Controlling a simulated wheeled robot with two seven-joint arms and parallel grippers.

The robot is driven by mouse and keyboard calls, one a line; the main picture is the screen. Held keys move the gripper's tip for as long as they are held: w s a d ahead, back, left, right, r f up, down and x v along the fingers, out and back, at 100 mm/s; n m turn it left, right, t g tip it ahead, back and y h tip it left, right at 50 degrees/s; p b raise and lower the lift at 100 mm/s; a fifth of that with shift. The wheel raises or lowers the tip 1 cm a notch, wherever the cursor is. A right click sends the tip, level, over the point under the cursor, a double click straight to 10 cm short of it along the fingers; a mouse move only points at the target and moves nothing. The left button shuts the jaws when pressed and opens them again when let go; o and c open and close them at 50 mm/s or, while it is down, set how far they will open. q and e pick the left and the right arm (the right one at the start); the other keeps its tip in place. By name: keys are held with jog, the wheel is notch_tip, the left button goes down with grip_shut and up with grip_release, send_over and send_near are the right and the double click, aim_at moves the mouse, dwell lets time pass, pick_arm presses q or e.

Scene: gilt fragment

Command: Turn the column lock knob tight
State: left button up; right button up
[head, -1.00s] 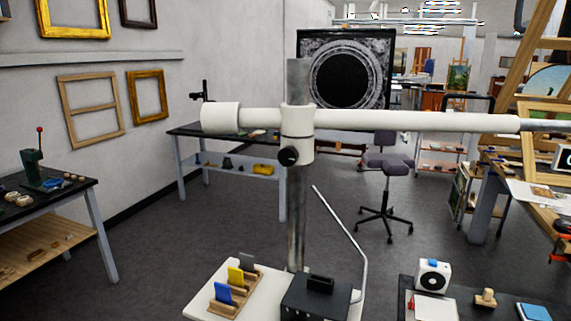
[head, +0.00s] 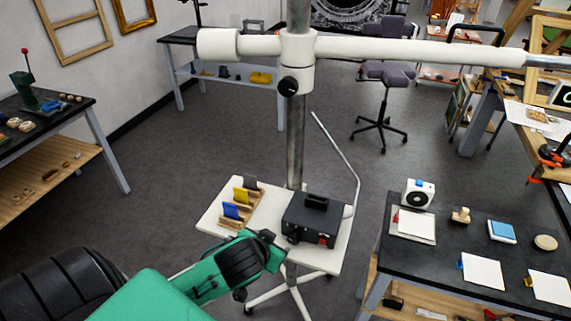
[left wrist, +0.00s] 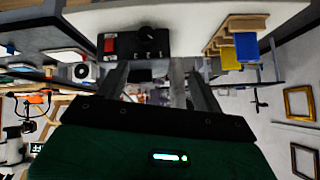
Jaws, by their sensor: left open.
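The column lock knob (head: 288,86) is a small round black knob with a light mark. It sits on the white collar (head: 298,66) where the horizontal white arm (head: 420,52) crosses the upright metal column (head: 295,145). My left gripper (head: 277,249) is low in the head view, well below the knob and near the front of the small white stand. In the left wrist view my left gripper (left wrist: 160,82) has its two fingers apart with nothing held between them. The knob does not show in that view. My right gripper is not in view.
The white stand (head: 214,218) carries a black control box (head: 314,220) and upright coloured cards in wooden holders. A thin bent rod (head: 335,150) rises beside the column. A dark table (head: 445,232) with cards and small items stands at right. Open floor lies left of the column.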

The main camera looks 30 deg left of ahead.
pick_arm(q)
jog(key=w+a+r+n+t+y, duration=0.1)
jog(key=w+a+r+t, duration=0.1)
jog(key=w+r, duration=0.35)
jog(key=w+a+r+n+t, duration=0.1)
jog(key=w+a+r+t, duration=0.15)
jog(key=r, duration=0.65)
jog(key=t+y, duration=0.1)
jog(key=t, duration=0.3)
send_near(286, 90)
jog(key=shift+n, duration=0.4)
jog(key=p+x, duration=0.7)
jog(key=x, duration=0.1)
jog(key=shift+w+r+p, duration=0.15)
jog(key=shift+w+p, duration=0.2)
jog(key=shift+w+a, duration=0.15)
jog(key=shift+w, duration=0.3)
jog(key=c, duration=1)
jog(key=shift+f, duration=0.2)
